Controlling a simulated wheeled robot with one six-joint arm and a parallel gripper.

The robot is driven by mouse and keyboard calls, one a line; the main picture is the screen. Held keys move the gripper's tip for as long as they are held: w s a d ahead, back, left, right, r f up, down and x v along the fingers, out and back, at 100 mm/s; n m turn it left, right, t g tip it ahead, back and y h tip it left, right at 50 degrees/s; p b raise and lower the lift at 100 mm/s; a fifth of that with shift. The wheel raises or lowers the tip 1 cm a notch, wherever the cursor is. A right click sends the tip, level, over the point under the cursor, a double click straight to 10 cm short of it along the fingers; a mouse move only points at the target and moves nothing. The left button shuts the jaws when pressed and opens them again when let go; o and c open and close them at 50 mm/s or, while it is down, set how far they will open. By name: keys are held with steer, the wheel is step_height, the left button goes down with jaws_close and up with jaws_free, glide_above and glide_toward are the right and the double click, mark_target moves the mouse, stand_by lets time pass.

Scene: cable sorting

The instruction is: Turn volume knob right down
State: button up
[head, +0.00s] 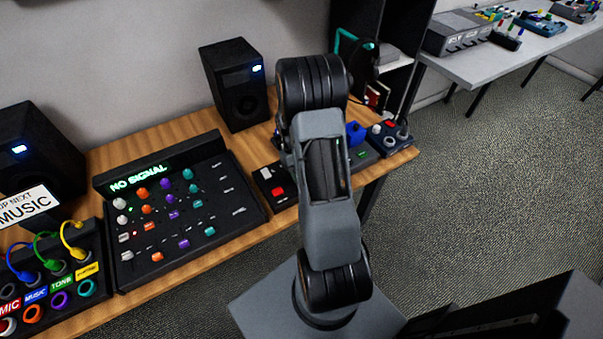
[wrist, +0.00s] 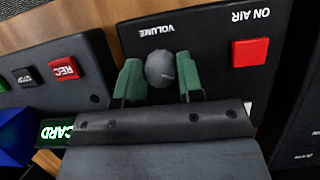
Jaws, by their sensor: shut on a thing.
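The volume knob (wrist: 160,68) is a round dark grey knob below the word VOLUME, which reads upside down in the wrist view. It sits on a black control box (wrist: 212,66) beside a red ON AIR button (wrist: 250,52). My gripper (wrist: 159,80) has its two green-padded fingers on either side of the knob and is shut on it. A pointer mark on the knob is too small to make out. In the head view my arm hides the knob and the fingers; the red button (head: 278,191) shows to the left of the arm.
A black mixer panel (head: 178,208) reading NO SIGNAL stands left on the wooden desk (head: 172,130). A speaker (head: 236,85) stands behind. In the wrist view, a box with a red REC button (wrist: 64,68) lies close left, with a blue object (wrist: 14,140) below it.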

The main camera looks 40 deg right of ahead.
steer(key=shift+a+n+h, duration=0.1)
steer(key=shift+n+h, duration=0.7)
steer(key=shift+n, duration=1.5)
steer(key=o, duration=0.9)
steer(key=v, duration=1.3)
steer(key=shift+r, duration=0.4)
steer(key=shift+w+a, duration=0.1)
steer(key=shift+a, duration=0.05)
